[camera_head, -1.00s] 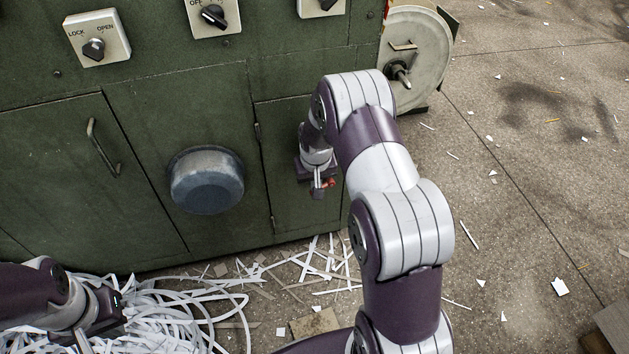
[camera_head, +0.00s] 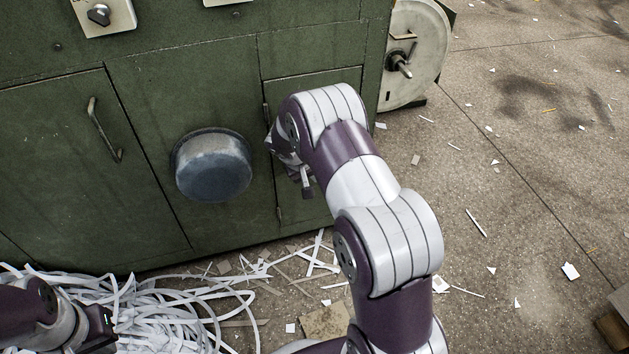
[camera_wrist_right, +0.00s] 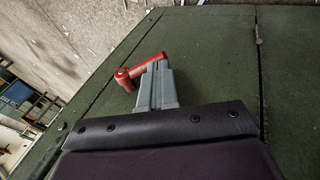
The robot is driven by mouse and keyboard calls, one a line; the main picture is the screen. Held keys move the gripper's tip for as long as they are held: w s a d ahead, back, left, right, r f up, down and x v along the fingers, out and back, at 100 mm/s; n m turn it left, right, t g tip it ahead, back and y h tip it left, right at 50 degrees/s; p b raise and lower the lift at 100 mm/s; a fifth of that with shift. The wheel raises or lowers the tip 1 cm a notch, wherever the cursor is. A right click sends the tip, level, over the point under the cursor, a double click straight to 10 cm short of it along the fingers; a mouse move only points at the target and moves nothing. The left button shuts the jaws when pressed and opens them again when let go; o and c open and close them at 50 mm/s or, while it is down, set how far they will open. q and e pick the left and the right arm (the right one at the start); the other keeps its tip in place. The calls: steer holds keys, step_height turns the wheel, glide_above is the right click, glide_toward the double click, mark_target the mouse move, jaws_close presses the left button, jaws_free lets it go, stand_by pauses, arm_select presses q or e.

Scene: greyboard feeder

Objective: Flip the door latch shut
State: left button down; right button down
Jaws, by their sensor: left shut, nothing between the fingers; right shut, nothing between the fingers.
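The latch is a red handle (camera_wrist_right: 137,71) on the green door (camera_wrist_right: 205,65) in the right wrist view, lying slanted with a round pivot end. My right gripper (camera_wrist_right: 155,88) is shut and empty, its grey fingers right beside the handle; I cannot tell whether they touch. In the head view the right gripper (camera_head: 307,183) is by the right-hand cabinet door (camera_head: 300,212), partly behind my arm, and the red handle is hidden. My left gripper (camera_head: 103,335) is shut and empty at the lower left, over shredded paper.
A round grey metal cover (camera_head: 213,165) sticks out of the green cabinet left of my right gripper. A door handle (camera_head: 103,130) is further left. A disc wheel (camera_head: 415,50) stands at the cabinet's right end.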

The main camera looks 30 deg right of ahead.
steer(key=shift+d+f+b, duration=0.15)
steer(key=shift+f+b, duration=0.6)
steer(key=shift+f, duration=1)
steer(key=shift+s+d+f, duration=0.1)
steer(key=shift+d+f, duration=0.1)
steer(key=shift+f, duration=0.25)
steer(key=shift+s+d+f, duration=0.1)
steer(key=shift+d+f, duration=0.1)
steer(key=shift+f, duration=0.2)
steer(key=shift+d+f+b, duration=0.45)
steer(key=shift+d+f, duration=0.05)
steer(key=shift+r, duration=0.1)
steer(key=p+v, duration=0.7)
steer(key=v, duration=0.5)
steer(key=shift+r, duration=0.25)
